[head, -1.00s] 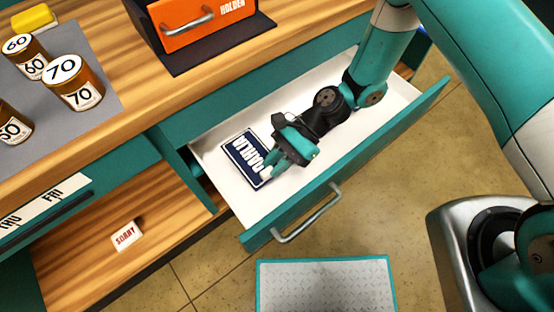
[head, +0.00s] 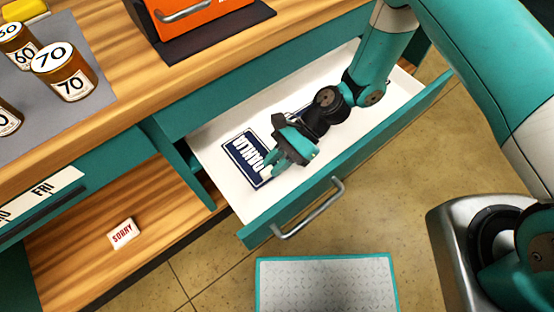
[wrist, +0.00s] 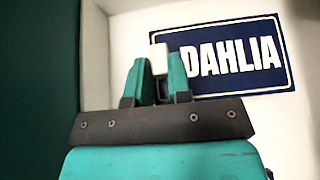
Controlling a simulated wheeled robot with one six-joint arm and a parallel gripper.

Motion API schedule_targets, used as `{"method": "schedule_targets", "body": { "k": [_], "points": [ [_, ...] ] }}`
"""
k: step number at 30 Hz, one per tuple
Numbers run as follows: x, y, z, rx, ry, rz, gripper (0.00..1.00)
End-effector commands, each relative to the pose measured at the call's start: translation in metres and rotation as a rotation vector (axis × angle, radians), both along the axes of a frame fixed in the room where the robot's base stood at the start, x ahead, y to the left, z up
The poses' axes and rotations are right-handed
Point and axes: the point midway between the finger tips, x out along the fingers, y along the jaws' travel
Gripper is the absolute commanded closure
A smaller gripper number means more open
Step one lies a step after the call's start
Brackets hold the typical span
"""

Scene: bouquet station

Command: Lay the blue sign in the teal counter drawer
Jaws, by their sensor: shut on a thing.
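The blue sign (head: 241,150), dark blue with a white border and white DAHLIA lettering, is inside the open teal counter drawer (head: 380,137). It looks flat over the white drawer floor, at its left end; whether it touches the floor I cannot tell. My gripper (head: 283,160) is low in the drawer at the sign's right side and hides part of it. In the wrist view the sign (wrist: 268,78) lies beyond and right of my gripper (wrist: 160,75). The fingers are shut on a small pale piece at the sign's edge.
The drawer's handle (head: 310,208) faces the open floor. An orange holder (head: 185,12) and jars marked 60 and 70 (head: 66,75) stand on the wooden counter. A SORRY tag (head: 123,233) lies on the lower shelf. A teal-edged grey mat (head: 327,285) is below the drawer.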

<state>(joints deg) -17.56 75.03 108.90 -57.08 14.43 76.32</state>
Motion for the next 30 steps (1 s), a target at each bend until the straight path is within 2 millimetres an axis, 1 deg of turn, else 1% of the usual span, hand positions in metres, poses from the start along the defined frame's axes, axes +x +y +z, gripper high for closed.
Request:
{"method": "schedule_targets", "body": {
  "k": [8, 9, 11, 12, 20, 23, 26, 30],
  "points": [
    [0.0, 0.0, -0.006, 0.0, 0.0, 0.0, 1.0],
    [0.0, 0.0, -0.006, 0.001, -0.001, 0.001, 0.75],
    [0.0, 0.0, -0.005, 0.0, 0.0, 0.0, 0.61],
    [0.0, 0.0, -0.005, 0.0, 0.0, 0.0, 0.52],
    [0.0, 0.0, -0.005, 0.0, 0.0, 0.0, 0.52],
    [0.003, -0.003, -0.003, 0.0, -0.001, -0.001, 0.52],
    [0.01, -0.012, 0.003, 0.0, -0.002, -0.004, 0.52],
    [0.027, -0.033, 0.019, 0.001, -0.004, -0.006, 0.52]
  ]
}}
